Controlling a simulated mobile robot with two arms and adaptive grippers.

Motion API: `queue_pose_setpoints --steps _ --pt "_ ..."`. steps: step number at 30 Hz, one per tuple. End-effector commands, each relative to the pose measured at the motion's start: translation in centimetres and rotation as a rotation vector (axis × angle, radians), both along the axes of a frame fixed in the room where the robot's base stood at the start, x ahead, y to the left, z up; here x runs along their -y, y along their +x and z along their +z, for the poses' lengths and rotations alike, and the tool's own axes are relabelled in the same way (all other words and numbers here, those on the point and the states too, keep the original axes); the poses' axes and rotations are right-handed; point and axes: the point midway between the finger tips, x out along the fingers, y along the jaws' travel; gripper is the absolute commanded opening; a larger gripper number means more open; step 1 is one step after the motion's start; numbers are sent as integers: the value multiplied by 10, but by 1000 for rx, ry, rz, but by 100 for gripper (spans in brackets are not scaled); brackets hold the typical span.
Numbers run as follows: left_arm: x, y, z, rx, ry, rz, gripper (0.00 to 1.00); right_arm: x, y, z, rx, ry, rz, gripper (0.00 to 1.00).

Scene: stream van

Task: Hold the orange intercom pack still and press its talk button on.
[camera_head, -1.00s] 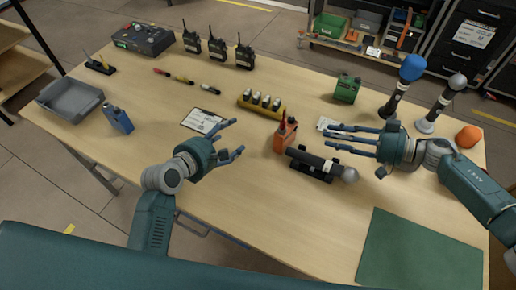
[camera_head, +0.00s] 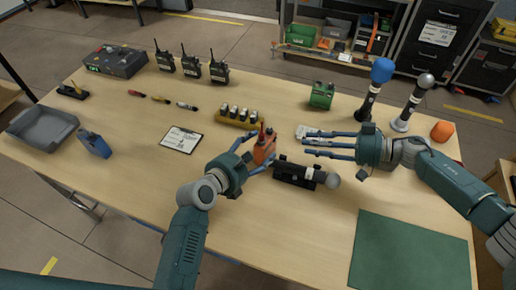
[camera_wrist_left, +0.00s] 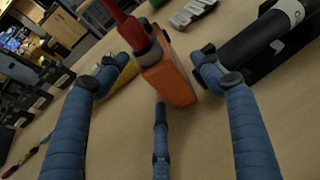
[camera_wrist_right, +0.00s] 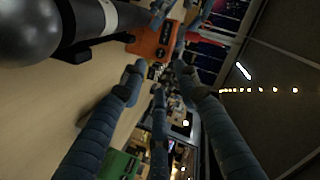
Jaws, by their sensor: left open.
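The orange intercom pack (camera_head: 264,150) stands upright on the table, with a red antenna-like part on top. It also shows between the fingers in the left wrist view (camera_wrist_left: 168,80) and, partly, in the right wrist view (camera_wrist_right: 150,42). My left gripper (camera_head: 250,150) is open, with its fingers spread around the near left side of the pack; no firm contact is visible. My right gripper (camera_head: 308,143) is open and empty, its fingers pointing left toward the pack with a gap between. Which part is the talk button cannot be told.
A black microphone in a cradle (camera_head: 300,173) lies just right of the pack. A yellow battery holder (camera_head: 228,119) stands behind it. A green mat (camera_head: 410,255) covers the front right.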

Motion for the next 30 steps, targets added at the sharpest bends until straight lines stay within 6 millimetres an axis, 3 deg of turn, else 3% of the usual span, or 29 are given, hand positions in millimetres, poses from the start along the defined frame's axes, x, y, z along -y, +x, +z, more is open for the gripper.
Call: queue_pose_setpoints --steps 5,14,23,28,30 --pt "6 11 -5 0 2 0 67 0 0 0 0 0 0 31" --pt "7 13 -7 0 2 0 67 0 0 0 0 0 0 31" --pt "7 13 -7 0 2 0 11 0 0 0 0 0 0 31" --pt "7 13 -7 0 2 0 10 0 0 0 0 0 0 0" --pt "7 13 -7 0 2 0 10 0 0 0 0 0 0 0"
